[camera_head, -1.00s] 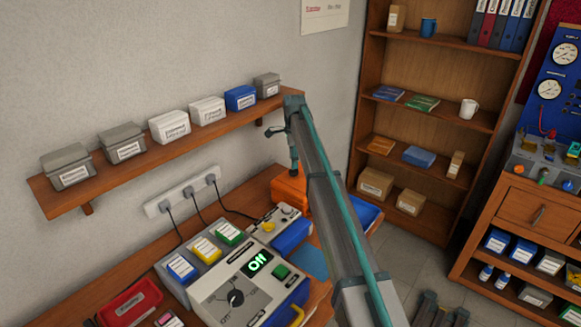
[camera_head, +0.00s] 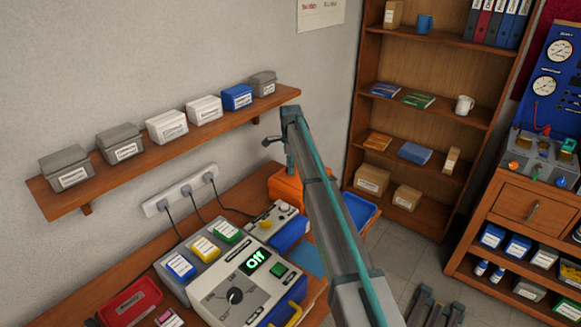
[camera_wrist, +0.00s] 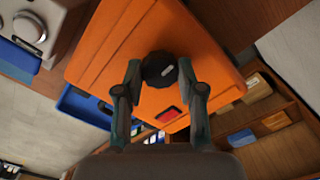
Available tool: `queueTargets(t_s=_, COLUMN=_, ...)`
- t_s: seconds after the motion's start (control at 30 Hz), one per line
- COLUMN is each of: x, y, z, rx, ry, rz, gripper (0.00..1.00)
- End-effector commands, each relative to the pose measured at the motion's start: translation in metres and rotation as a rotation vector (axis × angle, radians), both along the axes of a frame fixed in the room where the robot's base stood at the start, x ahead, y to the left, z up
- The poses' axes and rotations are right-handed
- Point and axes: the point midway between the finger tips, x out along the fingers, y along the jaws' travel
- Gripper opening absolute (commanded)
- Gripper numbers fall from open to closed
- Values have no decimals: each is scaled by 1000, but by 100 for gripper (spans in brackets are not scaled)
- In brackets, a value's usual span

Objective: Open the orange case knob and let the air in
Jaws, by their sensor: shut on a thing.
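The orange case (camera_wrist: 120,50) fills the middle of the wrist view. In the head view the orange case (camera_head: 285,188) sits at the far end of the workbench, largely hidden behind my arm. Its round black knob (camera_wrist: 158,69) is on the orange face, with a small pale mark on it. My gripper (camera_wrist: 159,72) is shut on the knob, one finger on each side. A small red patch (camera_wrist: 167,115) shows on the case near the right finger.
A control box (camera_head: 245,285) with a green "Off" display stands on the bench (camera_head: 130,277). A blue tray (camera_head: 359,209) lies beside the case. A wall shelf (camera_head: 180,130) with several small boxes runs above the bench. A bookcase (camera_head: 365,95) stands behind.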

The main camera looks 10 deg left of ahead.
Motion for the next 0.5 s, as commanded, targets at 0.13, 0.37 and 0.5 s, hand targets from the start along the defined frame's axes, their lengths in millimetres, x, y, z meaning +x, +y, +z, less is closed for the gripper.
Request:
queueTargets(t_s=0.13, x=0, y=0, z=0, rx=0, ry=1, rz=1, gripper=4)
queueTargets(t_s=0.37, x=0, y=0, z=0, rx=0, ry=1, rz=36, gripper=4)
queueTargets(t_s=0.5, x=0, y=0, z=-1, rx=0, ry=1, rz=98, gripper=4)
